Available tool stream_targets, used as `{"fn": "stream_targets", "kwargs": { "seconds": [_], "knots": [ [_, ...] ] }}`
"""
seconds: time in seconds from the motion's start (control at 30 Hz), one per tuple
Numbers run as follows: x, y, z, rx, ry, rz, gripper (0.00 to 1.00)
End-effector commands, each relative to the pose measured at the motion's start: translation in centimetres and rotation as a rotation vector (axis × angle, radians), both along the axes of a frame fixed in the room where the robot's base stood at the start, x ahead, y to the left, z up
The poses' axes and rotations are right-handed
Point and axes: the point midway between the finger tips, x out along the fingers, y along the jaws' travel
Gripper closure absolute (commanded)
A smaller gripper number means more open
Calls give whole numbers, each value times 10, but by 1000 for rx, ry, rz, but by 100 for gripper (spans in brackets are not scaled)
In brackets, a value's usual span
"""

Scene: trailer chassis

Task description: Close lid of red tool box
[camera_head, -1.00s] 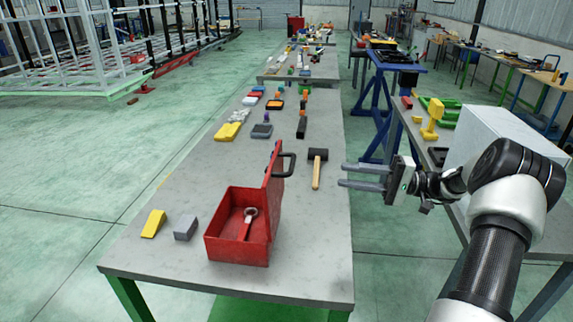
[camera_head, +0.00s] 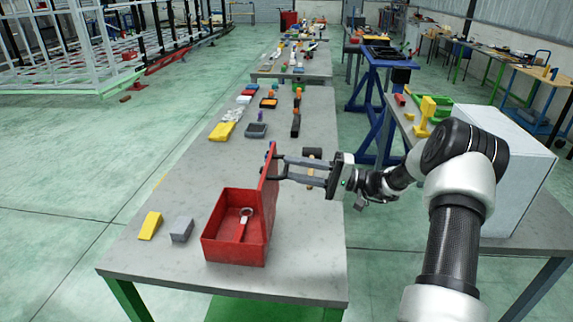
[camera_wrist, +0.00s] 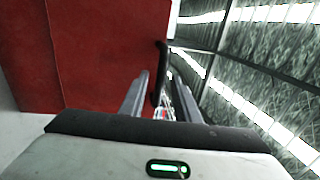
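The red tool box (camera_head: 226,250) sits open on the near end of the grey table, with a wrench (camera_head: 244,222) inside. Its red lid (camera_head: 268,195) stands upright along the box's right side. My gripper (camera_head: 280,168) is at the upper right of the lid, fingers pointing left at its black handle. In the wrist view the lid (camera_wrist: 110,50) fills the upper left. The black handle (camera_wrist: 160,70) runs between the two fingers (camera_wrist: 152,95), which are apart. I cannot see either finger pressing on the handle.
A yellow wedge (camera_head: 150,225) and a grey block (camera_head: 182,229) lie left of the box. A hammer (camera_head: 313,155) lies behind my gripper, partly hidden. More small items stand farther back. The table is clear right of the box. A white box (camera_head: 510,165) stands on the right table.

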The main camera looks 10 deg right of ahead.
Motion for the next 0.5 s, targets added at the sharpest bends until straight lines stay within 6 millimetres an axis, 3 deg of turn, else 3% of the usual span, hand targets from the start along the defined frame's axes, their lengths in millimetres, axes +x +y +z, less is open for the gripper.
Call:
{"fn": "stream_targets", "kwargs": {
  "seconds": [0.2, 0.5],
  "knots": [
    [6, 18, 3, 0, 0, 1, 71],
    [7, 21, 3, 0, 0, 0, 71]
  ]
}}
